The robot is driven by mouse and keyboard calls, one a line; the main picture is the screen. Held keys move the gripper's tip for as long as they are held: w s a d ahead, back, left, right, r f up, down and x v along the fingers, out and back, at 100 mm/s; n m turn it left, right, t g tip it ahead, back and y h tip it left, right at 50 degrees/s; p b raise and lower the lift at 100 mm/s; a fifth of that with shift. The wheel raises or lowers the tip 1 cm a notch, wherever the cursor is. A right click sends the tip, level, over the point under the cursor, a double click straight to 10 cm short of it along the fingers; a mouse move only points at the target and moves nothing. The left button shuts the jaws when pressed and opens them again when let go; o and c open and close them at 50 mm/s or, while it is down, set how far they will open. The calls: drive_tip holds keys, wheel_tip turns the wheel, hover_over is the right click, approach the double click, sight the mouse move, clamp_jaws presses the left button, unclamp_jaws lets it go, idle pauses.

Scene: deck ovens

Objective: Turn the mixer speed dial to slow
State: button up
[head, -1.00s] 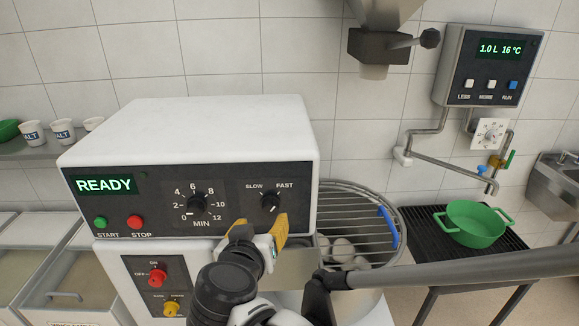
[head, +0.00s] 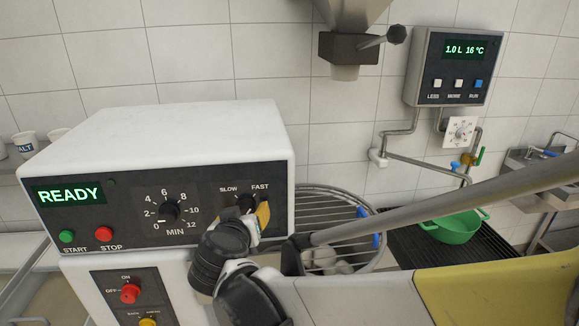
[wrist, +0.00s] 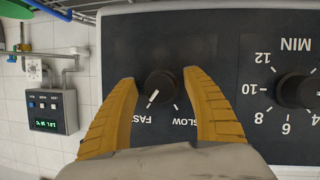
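The mixer speed dial (head: 245,203) is a small black knob below the SLOW and FAST labels on the black control panel. It also shows in the wrist view (wrist: 161,87), upside down, with its white mark pointing toward FAST. My gripper (wrist: 160,80) has two yellow fingers, one on each side of the dial, with a small gap on both sides. It is open and holds nothing. In the head view my gripper (head: 251,214) is at the panel, and its wrist hides the panel's lower edge and one finger.
The minute dial (head: 169,211) sits left of the speed dial, at 0. Green START (head: 67,236) and red STOP (head: 101,233) buttons are farther left, under a READY display (head: 68,195). A wire-guarded bowl (head: 336,188) stands to the right. A green pot (head: 456,229) is farther right.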

drive_tip(key=c, duration=1.1)
drive_tip(key=n+h+b, duration=0.1)
drive_tip(key=n, duration=0.1)
drive_tip(key=shift+n+t+h, duration=0.3)
drive_tip(key=shift+t+h, duration=0.1)
drive_tip(key=n+t+h+b, duration=0.1)
drive_tip(key=n, duration=0.1)
drive_tip(key=shift+n, duration=0.4)
drive_tip(key=n+t+h+b, duration=0.1)
drive_tip(key=n, duration=0.1)
drive_tip(key=shift+n, duration=0.3)
drive_tip(key=shift+d+r+n+t+h+b, duration=0.15)
drive_tip(key=shift+n+t+h+b, duration=0.15)
drive_tip(key=shift+n+t+b, duration=0.75)
drive_tip(key=shift+n+g, duration=0.25)
drive_tip(key=shift+n, duration=0.2)
